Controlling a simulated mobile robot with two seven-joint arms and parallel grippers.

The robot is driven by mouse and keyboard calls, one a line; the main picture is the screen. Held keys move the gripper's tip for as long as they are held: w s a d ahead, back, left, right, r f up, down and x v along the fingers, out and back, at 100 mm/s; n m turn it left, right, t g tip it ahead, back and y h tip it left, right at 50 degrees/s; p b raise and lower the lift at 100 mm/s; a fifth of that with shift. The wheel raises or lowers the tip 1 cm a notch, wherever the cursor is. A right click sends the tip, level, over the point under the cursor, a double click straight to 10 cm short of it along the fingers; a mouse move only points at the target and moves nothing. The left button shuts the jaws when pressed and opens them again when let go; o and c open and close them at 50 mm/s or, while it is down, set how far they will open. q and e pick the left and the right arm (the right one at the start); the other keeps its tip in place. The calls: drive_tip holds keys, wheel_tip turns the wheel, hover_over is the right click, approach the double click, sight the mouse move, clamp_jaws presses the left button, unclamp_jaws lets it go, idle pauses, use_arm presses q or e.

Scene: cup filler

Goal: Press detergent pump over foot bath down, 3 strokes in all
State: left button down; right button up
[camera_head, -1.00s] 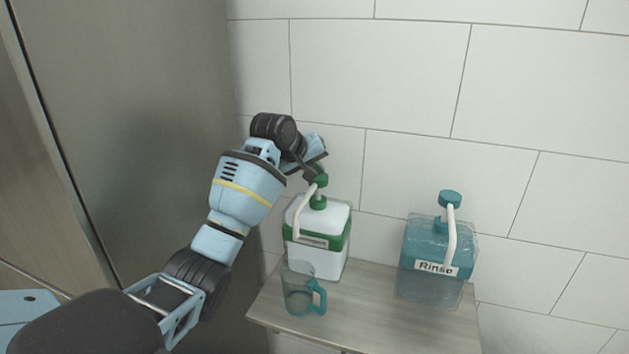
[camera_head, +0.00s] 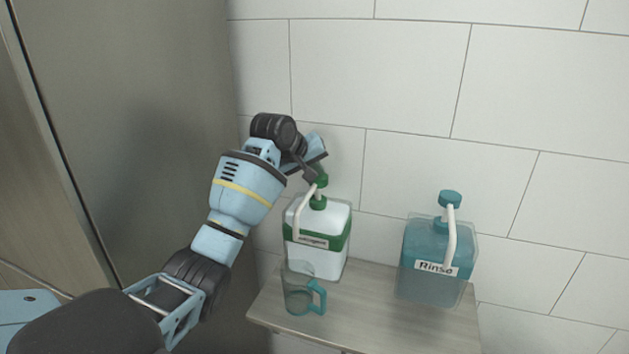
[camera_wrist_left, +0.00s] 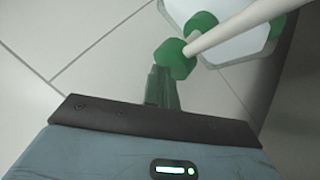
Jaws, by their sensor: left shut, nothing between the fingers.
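The detergent dispenser (camera_head: 318,262) is a white box-shaped bottle with a green band, standing on a small shelf. Its green pump head (camera_head: 321,181) is up on a stem above a green collar, with a pale spout bending down the front. In the left wrist view the green pump head (camera_wrist_left: 175,58) is just beyond my fingertips. My left gripper (camera_head: 314,175) is shut and empty, at the pump head's upper left; I cannot tell whether it touches. The wrist view shows its closed fingers (camera_wrist_left: 162,90). No foot bath shows; a clear cup (camera_head: 298,290) with a teal handle stands below the spout. My right gripper is out of view.
A teal dispenser labelled Rinse (camera_head: 432,283) with its own pump stands to the right on the wooden shelf (camera_head: 367,310). The tiled wall (camera_head: 400,90) is close behind. A grey panel (camera_head: 150,110) stands to the left.

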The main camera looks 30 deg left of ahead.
use_arm(q)
drive_tip(key=shift+f, duration=0.3)
idle(0.4)
drive_tip(key=shift+f, duration=0.65)
idle(0.5)
drive_tip(key=shift+r, duration=3.9)
drive_tip(key=shift+w, duration=0.1)
